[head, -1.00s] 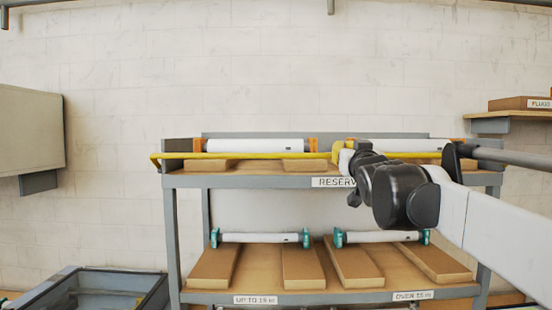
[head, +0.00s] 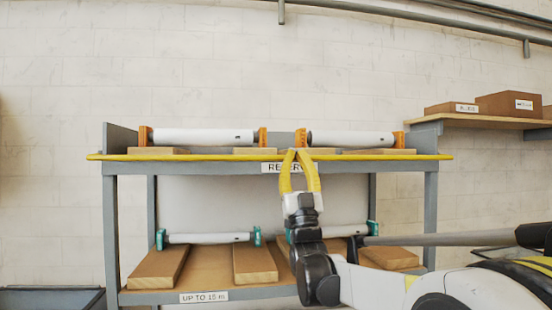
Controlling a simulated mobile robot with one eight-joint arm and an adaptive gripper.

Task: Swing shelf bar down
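The yellow shelf bar (head: 200,157) runs level along the front edge of the rack's upper shelf (head: 225,169), below the white rolls. It spans nearly the full width of the rack. My gripper (head: 298,153) points up in front of the rack's middle, at the RESERVE label. Its two yellow fingers bow apart lower down and draw together at the tips, with nothing visible between them. The tips overlap the bar in the picture; whether they touch it cannot be told.
Two white rolls with orange ends, left (head: 204,136) and right (head: 351,139), lie on the upper shelf. Rolls with teal ends (head: 208,238) and wooden blocks sit on the lower shelf (head: 205,277). A wall shelf (head: 480,121) with boxes is at right.

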